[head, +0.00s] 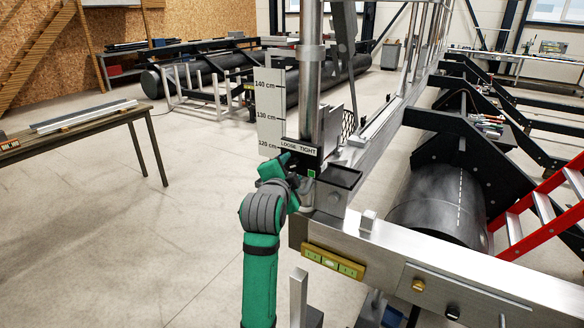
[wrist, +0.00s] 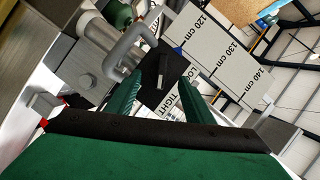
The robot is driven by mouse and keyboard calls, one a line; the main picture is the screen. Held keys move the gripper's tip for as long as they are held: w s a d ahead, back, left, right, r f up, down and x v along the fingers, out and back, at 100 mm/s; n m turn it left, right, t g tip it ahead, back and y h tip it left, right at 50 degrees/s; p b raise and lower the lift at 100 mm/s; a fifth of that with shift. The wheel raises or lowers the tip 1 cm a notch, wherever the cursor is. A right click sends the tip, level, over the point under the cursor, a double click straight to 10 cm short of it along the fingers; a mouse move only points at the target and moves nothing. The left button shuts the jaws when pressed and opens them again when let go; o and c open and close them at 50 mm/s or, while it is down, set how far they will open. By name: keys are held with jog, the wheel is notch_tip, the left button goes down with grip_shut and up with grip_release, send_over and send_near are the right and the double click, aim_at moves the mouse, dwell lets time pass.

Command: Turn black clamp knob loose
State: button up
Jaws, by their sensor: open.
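The fingers are spread apart; I cannot tell if either touches the knob. In the head view my gripper (head: 284,170) is at the clamp on the upright metal post (head: 311,85) and hides the knob. A LOOSE TIGHT label (head: 299,147) sits above it. In the wrist view that label (wrist: 183,103) is partly covered by a finger.
A white height scale (head: 270,115) stands left of the post. A grey bent handle (wrist: 128,48) is close to the fingers in the wrist view. A dark small tray (head: 338,180) and a metal beam (head: 420,262) lie right of my gripper. Open floor is at left.

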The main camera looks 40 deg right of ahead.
aim_at(292, 165)
jog(key=shift+x, duration=1.35)
jog(key=shift+c, duration=0.3)
jog(key=shift+a, duration=0.1)
jog(key=c, duration=1)
